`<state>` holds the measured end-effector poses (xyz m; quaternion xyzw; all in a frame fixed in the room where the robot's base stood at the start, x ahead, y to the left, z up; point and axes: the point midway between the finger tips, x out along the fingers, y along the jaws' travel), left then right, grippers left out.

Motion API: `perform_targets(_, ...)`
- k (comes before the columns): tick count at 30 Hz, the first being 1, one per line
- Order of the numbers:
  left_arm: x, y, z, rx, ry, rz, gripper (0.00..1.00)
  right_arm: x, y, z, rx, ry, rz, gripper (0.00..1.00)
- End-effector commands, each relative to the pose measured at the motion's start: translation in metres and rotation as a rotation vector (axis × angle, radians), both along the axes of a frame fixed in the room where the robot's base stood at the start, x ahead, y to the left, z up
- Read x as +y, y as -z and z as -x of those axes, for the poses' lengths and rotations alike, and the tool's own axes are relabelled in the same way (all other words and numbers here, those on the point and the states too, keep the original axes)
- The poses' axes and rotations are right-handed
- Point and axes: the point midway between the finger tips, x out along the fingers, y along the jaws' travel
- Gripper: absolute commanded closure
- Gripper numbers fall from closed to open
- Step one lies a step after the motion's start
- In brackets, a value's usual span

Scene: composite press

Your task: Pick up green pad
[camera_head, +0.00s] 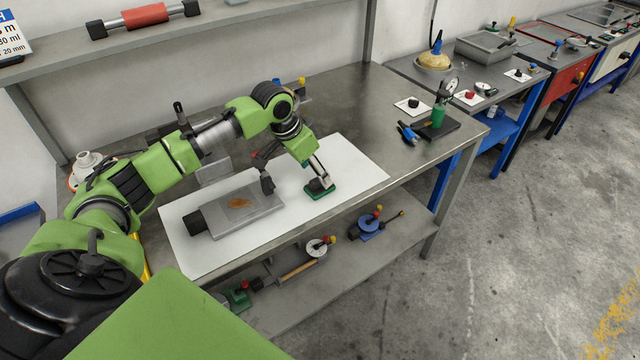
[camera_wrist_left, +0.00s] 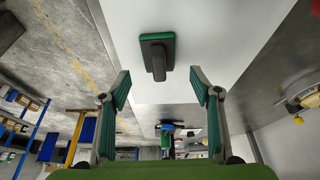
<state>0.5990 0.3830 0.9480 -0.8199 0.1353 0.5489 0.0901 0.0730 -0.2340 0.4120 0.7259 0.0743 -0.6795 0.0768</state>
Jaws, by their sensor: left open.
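The green pad (camera_head: 313,195) has a flat green base and a dark upright handle. It rests on the white sheet near the bench's front, and it also shows in the left wrist view (camera_wrist_left: 168,39). My left gripper (camera_head: 321,176) is over the pad and hides part of it. In the left wrist view my left gripper (camera_wrist_left: 160,78) is open, with one finger on each side of the handle's end. Gaps show between handle and fingers. My right gripper is in neither view.
A grey plate (camera_head: 258,206) with a brown patch and dark handles lies left of the pad. The white sheet (camera_head: 355,170) is clear to the right. A dark board (camera_head: 437,131) with a green item stands at the bench's right end. A shelf (camera_head: 385,240) holds tools below.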

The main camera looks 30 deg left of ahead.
Motion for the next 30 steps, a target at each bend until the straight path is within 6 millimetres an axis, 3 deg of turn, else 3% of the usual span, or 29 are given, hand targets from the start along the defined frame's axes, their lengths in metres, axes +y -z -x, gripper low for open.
perform_targets(7,-0.005,0.026,-0.007,0.003,0.001,0.001,0.42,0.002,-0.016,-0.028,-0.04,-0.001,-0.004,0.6)
perform_targets(12,-0.007,0.046,-0.015,0.001,0.0,0.001,0.42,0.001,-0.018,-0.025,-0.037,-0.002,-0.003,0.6)
perform_targets(20,-0.007,0.051,-0.016,-0.001,0.001,-0.002,0.42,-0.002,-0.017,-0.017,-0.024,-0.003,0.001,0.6)
perform_targets(25,-0.007,0.051,-0.016,-0.001,0.001,-0.002,0.81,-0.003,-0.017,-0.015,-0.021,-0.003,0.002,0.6)
perform_targets(30,-0.007,0.05,-0.016,-0.001,0.001,-0.001,0.84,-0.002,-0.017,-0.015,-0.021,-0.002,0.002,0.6)
